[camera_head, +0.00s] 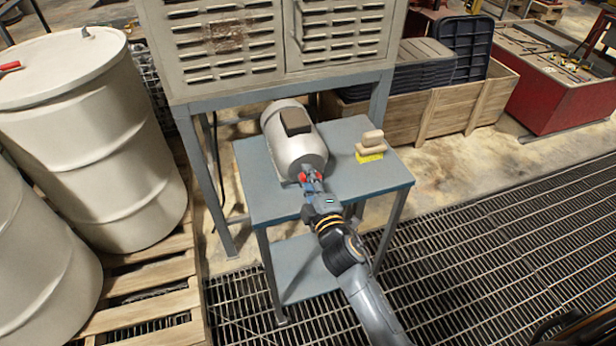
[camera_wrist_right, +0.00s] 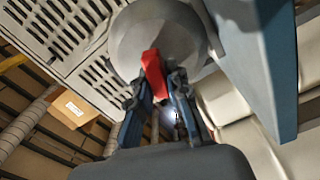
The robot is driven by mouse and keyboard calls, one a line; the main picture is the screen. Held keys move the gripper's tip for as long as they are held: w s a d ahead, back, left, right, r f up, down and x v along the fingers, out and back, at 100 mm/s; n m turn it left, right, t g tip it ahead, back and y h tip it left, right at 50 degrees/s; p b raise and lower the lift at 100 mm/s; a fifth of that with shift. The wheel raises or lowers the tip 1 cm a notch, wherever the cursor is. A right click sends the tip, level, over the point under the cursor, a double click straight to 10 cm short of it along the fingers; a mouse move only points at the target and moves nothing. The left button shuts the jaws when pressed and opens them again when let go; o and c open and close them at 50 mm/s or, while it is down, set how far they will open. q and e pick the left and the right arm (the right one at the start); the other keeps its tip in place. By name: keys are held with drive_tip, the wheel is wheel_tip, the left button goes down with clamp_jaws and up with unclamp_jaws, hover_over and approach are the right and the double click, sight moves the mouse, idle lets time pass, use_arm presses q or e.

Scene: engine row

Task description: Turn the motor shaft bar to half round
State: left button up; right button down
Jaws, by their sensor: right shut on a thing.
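The silver motor (camera_head: 293,140) lies on the blue-grey table (camera_head: 260,185) with its round end toward me. The motor's end also shows in the right wrist view (camera_wrist_right: 135,35). The red shaft bar (camera_wrist_right: 152,72) is at that end, between the fingers of my right gripper (camera_wrist_right: 163,90). In the head view my right gripper (camera_head: 312,182) is at the motor's near end, shut on the red bar, of which only small red bits show. The fingers hide part of the bar, and its exact angle is hard to tell. My left gripper is in neither view.
A yellow and tan block stack (camera_head: 369,148) sits on the table right of the motor. A louvred cabinet (camera_head: 230,50) stands behind and above. White drums (camera_head: 90,130) on a pallet are at left.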

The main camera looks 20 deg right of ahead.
drive_tip(key=n, duration=0.6)
drive_tip(key=shift+f+n, duration=0.3)
drive_tip(key=n, duration=0.4)
drive_tip(key=shift+d+f+n, duration=0.1)
drive_tip(key=shift+f+n, duration=0.05)
drive_tip(key=shift+n, duration=0.15)
drive_tip(key=n+p, duration=0.1)
drive_tip(key=n, duration=0.4)
drive_tip(key=shift+d+f, duration=0.1)
drive_tip(key=shift+d, duration=0.05)
drive_tip(key=n+p, duration=0.1)
drive_tip(key=n, duration=0.1)
drive_tip(key=n+p, duration=0.1)
drive_tip(key=n, duration=0.2)
drive_tip(key=shift+d+f, duration=0.1)
drive_tip(key=shift+d, duration=0.1)
drive_tip(key=c, duration=1.3)
unclamp_jaws()
